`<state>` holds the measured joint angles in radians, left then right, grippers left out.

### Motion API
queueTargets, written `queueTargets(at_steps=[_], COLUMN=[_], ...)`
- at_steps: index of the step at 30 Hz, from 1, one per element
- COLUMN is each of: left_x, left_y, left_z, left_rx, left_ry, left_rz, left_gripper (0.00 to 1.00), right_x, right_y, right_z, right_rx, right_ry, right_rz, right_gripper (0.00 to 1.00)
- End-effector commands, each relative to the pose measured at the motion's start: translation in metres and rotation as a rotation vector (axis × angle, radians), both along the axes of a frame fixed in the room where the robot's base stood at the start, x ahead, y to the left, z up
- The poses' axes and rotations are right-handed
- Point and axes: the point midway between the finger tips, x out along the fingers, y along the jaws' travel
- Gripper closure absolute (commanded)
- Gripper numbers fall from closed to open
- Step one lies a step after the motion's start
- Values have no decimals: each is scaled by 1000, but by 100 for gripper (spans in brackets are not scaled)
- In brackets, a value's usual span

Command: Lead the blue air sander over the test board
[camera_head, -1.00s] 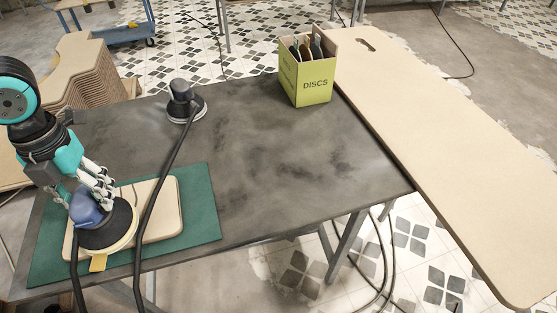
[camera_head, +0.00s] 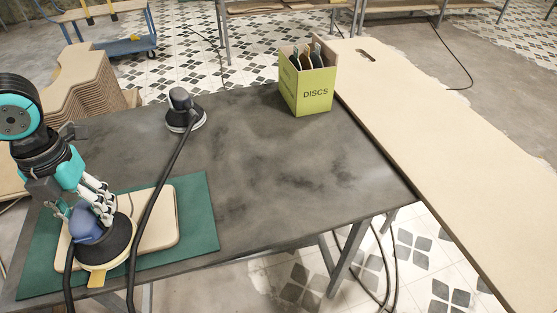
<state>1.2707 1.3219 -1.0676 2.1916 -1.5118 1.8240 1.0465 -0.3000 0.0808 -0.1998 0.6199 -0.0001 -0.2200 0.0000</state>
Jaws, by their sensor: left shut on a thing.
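My left gripper (camera_head: 97,205) is shut on the blue air sander (camera_head: 86,226) at the lower left. The sander's dark round pad with a pale disc edge and a yellow tab is over the left part of the test board (camera_head: 158,222). I cannot tell whether the pad touches the board. The board is pale with rounded corners and lies on a green mat (camera_head: 203,232). A dark hose runs down from the sander to the bottom edge. My right gripper is not in view.
A second, dark grey sander (camera_head: 184,110) stands farther back on the dark table (camera_head: 270,180); its hose crosses the board. A green-yellow DISCS box (camera_head: 307,88) stands at the back. A long pale board (camera_head: 450,170) lies along the right side. Stacked curved boards (camera_head: 88,78) are at the left. The table's middle is clear.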

Motion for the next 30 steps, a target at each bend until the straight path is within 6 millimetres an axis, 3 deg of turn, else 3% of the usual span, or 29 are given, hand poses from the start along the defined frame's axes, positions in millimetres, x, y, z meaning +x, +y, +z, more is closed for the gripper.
queueTargets(at_steps=[16, 17, 27, 30], left_x=[0, 0, 0, 0], left_y=[0, 0, 0, 0], left_z=[-11, -11, -10, -10], left_rx=[-1, -1, 0, -1], left_ry=[-2, -2, -2, -2], left_rz=[0, 0, 0, 0], left_gripper=[62, 47, 91, 93], right_x=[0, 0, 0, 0], right_y=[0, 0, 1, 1], right_z=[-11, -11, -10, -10], right_rx=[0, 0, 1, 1], right_ry=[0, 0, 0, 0], right_rz=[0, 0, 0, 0], right_gripper=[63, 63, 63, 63])
